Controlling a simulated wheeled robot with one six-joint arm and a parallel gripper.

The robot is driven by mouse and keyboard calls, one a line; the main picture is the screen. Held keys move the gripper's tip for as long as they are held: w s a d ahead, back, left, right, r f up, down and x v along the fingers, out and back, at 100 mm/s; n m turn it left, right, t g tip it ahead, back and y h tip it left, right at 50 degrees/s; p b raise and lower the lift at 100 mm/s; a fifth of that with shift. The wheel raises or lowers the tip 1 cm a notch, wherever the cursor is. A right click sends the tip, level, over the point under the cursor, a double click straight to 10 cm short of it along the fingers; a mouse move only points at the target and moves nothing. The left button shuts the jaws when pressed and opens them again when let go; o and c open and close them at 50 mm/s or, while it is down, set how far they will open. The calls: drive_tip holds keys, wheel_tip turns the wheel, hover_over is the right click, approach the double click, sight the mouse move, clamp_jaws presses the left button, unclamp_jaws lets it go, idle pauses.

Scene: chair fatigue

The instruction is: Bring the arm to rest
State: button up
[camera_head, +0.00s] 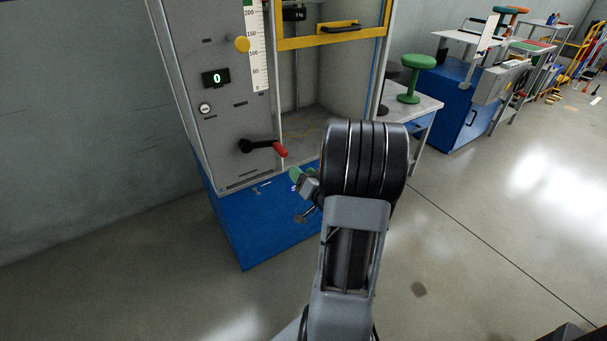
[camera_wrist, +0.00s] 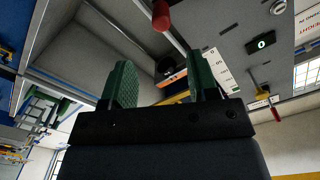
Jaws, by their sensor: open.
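My gripper (camera_head: 298,180) is mostly hidden behind my own arm in the head view, in front of the machine's lower front. A bit of green finger shows there. In the wrist view my gripper (camera_wrist: 162,78) has its two green fingers wide apart, with nothing held between them. The test machine (camera_head: 225,120) stands ahead, with a grey panel on a blue base. Its black crank with a red handle (camera_head: 280,149) is just above and left of the gripper; the red handle also shows in the wrist view (camera_wrist: 161,15), beyond the fingertips.
The machine's display (camera_head: 216,78) reads 0. A yellow-framed guard (camera_head: 330,38) crosses the open chamber. A green stool (camera_head: 417,78) stands on a table to the right. Blue cabinets and benches line the back right.

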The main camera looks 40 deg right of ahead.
idle(0.3)
drive_tip(key=w+a+r+n+g+h+p, duration=0.1)
drive_tip(key=a+r+n+g+p, duration=0.1)
drive_tip(key=a+r+g+p, duration=0.4)
drive_tip(key=a+r+n+g+p, duration=0.1)
drive_tip(key=a+r+p, duration=0.2)
drive_tip(key=r+p, duration=0.6)
drive_tip(key=s+a+r+n+g+y+p, duration=0.3)
drive_tip(key=s+a+r+g+p, duration=0.4)
drive_tip(key=s+a+r, duration=0.5)
drive_tip(key=s+a+n+p, duration=0.1)
drive_tip(key=a, duration=0.2)
drive_tip(key=shift+a+n+y+p, duration=0.3)
drive_tip(key=shift+a+n+y, duration=0.1)
